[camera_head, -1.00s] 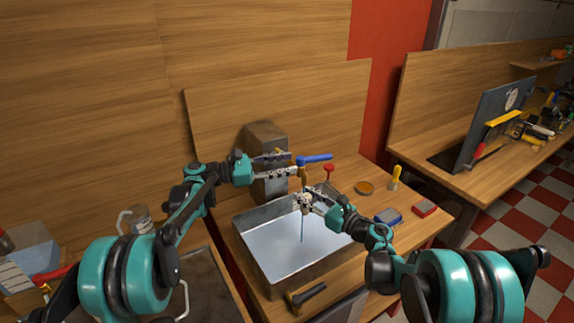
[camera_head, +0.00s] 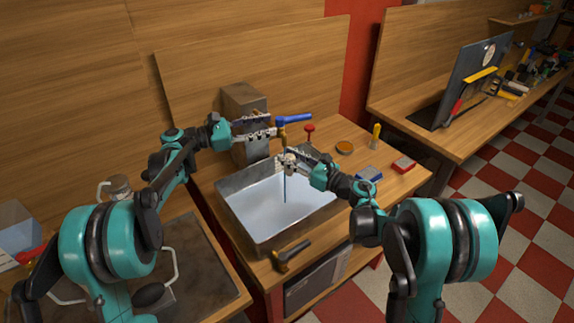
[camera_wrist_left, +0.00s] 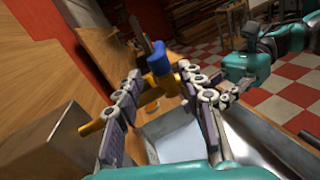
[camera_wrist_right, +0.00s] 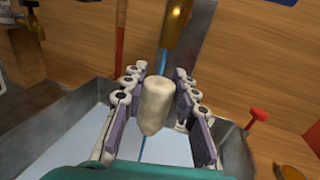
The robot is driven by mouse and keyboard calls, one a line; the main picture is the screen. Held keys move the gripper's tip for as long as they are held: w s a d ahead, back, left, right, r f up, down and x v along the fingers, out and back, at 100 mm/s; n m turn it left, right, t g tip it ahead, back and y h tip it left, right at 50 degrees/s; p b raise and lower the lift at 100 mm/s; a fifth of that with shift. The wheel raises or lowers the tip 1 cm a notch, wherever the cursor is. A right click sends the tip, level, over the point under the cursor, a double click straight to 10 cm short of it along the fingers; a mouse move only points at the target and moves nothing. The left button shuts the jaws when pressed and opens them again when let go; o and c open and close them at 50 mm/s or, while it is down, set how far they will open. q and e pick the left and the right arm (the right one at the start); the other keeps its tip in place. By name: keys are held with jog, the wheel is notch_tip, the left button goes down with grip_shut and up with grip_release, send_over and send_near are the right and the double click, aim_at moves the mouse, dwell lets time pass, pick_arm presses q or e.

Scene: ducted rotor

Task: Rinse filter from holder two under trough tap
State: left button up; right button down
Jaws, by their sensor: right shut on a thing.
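The tap (camera_head: 282,138) is brass with a blue lever (camera_head: 294,118) and stands over the metal trough (camera_head: 262,238). My left gripper (camera_head: 274,131) is open beside the tap. In the left wrist view, its spread fingers have the lever (camera_wrist_left: 160,62) and brass body between them. My right gripper (camera_head: 290,158) is shut on the cream filter (camera_wrist_right: 157,103), a rounded stub held below the spout (camera_wrist_right: 176,25). A thin blue water stream (camera_head: 285,188) runs down at the filter into the trough. I cannot pick out holder two.
A grey metal block (camera_head: 243,105) stands behind the trough. To the right lie a red knob (camera_head: 309,130), a round brown dish (camera_head: 344,148), a yellow-handled tool (camera_head: 376,133), and blue (camera_head: 369,173) and red (camera_head: 404,165) boxes. A dark hammer-like tool (camera_head: 290,255) lies in front.

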dwell(0.3)
pick_arm(q)
jog(key=c, duration=0.5)
jog(key=shift+s+r+n, duration=0.1)
jog(key=shift+r+n, duration=0.3)
grip_shut()
jog(key=s+d+r+n+t, duration=0.35)
jog(key=d+n+t, duration=0.35)
jog(key=n, duration=0.5)
jog(key=s+f+n+t+y, duration=0.5)
jog(key=s+f+n+y, duration=0.4)
jog(key=n, duration=0.6)
jog(key=h, duration=0.1)
send_near(307, 119)
jog(key=w+d, duration=0.2)
jog(key=d, duration=0.2)
jog(key=shift+w+a+r, duration=0.25)
jog(key=shift+w+a, duration=0.15)
jog(key=shift+w, duration=0.35)
jog(key=shift+w+a+r, duration=0.25)
jog(key=shift+w+a, duration=0.1)
jog(key=shift+w, duration=0.4)
